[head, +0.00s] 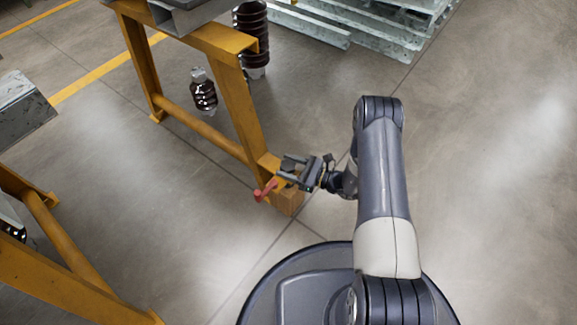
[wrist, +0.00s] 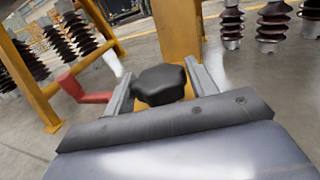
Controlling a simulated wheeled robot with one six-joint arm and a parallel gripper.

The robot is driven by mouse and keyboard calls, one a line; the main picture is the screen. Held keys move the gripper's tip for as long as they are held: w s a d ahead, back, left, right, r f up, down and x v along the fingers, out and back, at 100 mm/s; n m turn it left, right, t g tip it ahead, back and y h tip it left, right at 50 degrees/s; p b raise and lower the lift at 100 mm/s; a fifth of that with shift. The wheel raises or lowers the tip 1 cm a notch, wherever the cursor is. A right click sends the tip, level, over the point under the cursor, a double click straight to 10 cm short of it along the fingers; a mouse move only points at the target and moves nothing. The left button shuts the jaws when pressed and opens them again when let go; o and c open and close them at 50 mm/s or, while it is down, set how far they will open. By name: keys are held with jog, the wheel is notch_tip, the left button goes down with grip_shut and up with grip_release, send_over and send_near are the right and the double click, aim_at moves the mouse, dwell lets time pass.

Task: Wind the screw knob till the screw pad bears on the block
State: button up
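The black lobed screw knob (wrist: 160,84) shows in the wrist view between the two grey fingers of my gripper (wrist: 161,76). The fingers stand apart, one on each side of the knob. I cannot tell whether both press on it. In the head view my gripper (head: 291,170) is at the foot of the yellow stand's near leg, over a brown block (head: 288,201). A red handle (head: 265,191) sticks out to the left of the gripper, and it also shows in the wrist view (wrist: 82,88). The screw pad is hidden, so its gap to the block cannot be seen.
The yellow stand (head: 240,105) rises just behind my gripper. Dark ribbed insulators (head: 204,92) stand behind it. A second yellow frame (head: 65,245) is at the lower left. Grey metal profiles (head: 345,25) lie at the back. The floor on the right is clear.

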jog(key=c, duration=0.6)
jog(key=shift+m+t, duration=0.3)
jog(key=shift+t, duration=0.1)
jog(key=m+t+h, duration=0.2)
jog(key=t, duration=0.1)
jog(key=shift+s+m+t+h+p, duration=0.1)
jog(key=shift+m+t+h+p, duration=0.2)
jog(key=shift+m+t+h, duration=2.1)
jog(key=shift+h, duration=0.4)
jog(key=shift+h, duration=0.3)
jog(key=o, duration=1)
